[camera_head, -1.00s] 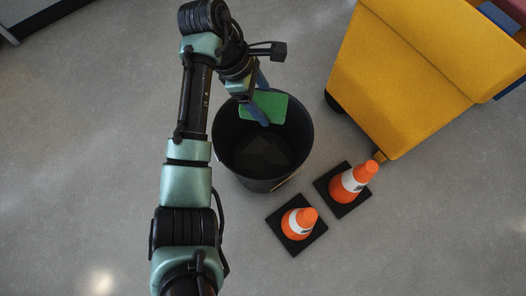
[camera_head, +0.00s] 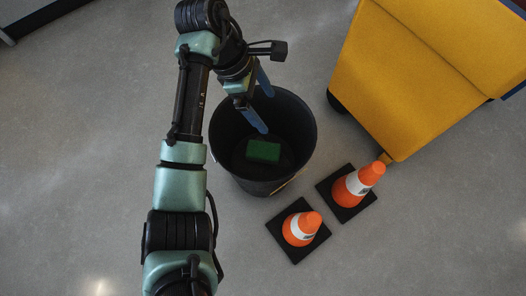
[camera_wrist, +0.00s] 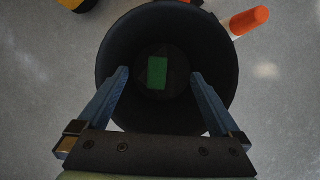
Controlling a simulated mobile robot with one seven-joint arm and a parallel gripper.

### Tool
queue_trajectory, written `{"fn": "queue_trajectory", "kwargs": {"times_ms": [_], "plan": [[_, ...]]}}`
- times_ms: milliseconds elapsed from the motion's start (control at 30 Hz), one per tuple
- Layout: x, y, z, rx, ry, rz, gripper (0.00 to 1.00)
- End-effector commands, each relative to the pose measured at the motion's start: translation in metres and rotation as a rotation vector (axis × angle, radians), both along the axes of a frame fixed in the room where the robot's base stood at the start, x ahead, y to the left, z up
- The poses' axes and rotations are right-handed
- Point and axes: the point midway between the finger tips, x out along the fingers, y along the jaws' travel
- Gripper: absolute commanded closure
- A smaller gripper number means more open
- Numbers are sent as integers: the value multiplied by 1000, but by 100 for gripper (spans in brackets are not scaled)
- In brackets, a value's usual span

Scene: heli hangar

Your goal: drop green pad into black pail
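The green pad (camera_head: 263,151) lies inside the black pail (camera_head: 302,110), down at its bottom. In the wrist view the pad (camera_wrist: 157,72) shows as a small green rectangle on the dark floor of the pail (camera_wrist: 113,52). My gripper (camera_head: 264,104) is above the pail's opening with its blue fingers spread apart. In the wrist view my gripper (camera_wrist: 160,75) is open, with nothing between the fingertips. The pad is well below the fingers and apart from them.
Two orange and white cones (camera_head: 301,228) (camera_head: 358,184) on black bases stand just right of the pail's front. A large yellow cart-like object (camera_head: 425,75) stands at the upper right. The grey floor (camera_head: 80,140) on the left is clear.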

Motion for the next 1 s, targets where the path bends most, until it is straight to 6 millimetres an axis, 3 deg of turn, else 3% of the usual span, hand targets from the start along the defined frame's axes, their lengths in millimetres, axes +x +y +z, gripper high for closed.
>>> {"fn": "queue_trajectory", "kwargs": {"times_ms": [267,700,1000], "plan": [[0,2,7,0,0,1,0],[5,30,81,0,0,1,0],[7,45,114,1,0,1,0]]}}
